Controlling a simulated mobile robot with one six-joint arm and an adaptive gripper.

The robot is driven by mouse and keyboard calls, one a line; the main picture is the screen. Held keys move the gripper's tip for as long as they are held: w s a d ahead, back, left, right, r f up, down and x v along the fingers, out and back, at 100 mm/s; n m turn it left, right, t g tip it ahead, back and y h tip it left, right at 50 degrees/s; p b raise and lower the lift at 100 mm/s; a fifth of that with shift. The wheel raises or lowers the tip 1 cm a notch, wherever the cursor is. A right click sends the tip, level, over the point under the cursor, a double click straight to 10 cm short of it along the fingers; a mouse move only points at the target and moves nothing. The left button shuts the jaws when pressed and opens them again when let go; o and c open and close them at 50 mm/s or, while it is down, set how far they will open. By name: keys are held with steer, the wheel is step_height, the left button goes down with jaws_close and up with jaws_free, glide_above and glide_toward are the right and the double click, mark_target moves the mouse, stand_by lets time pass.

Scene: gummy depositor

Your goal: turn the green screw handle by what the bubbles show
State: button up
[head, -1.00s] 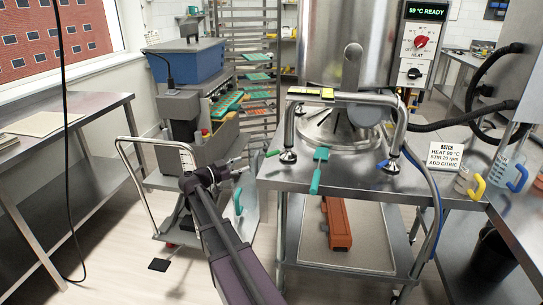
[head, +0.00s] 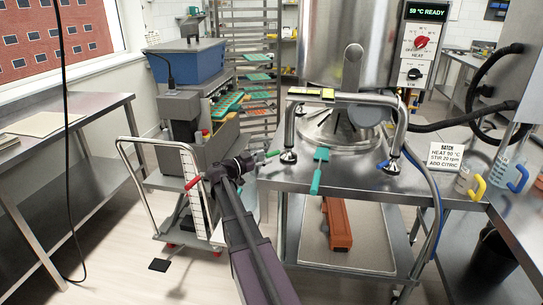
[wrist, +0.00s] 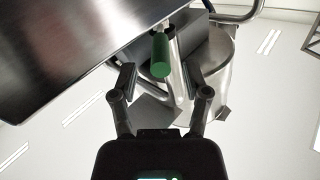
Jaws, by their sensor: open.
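The green screw handle (head: 272,153) sticks out at the left side of the steel table by the kettle stand. In the wrist view the green handle (wrist: 161,55) lies between the two fingers of my gripper (wrist: 160,76), with a gap on both sides. My gripper is open; in the head view my gripper (head: 248,163) is just left of the handle. Two small levels with yellow edges, a left level (head: 300,91) and a right level (head: 327,93), sit on top of the stand's beam. Their bubbles are too small to read.
A teal-handled tool (head: 318,170) hangs over the table's front edge. A wheeled cart (head: 138,175) with a red-tipped lever (head: 192,183) stands left of my arm. An orange-red case (head: 337,222) lies on the lower shelf. Open floor lies at the front left.

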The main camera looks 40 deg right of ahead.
mark_target(273, 154)
steer(key=shift+s+d, duration=0.1)
steer(key=shift+d, duration=2)
jaws_close()
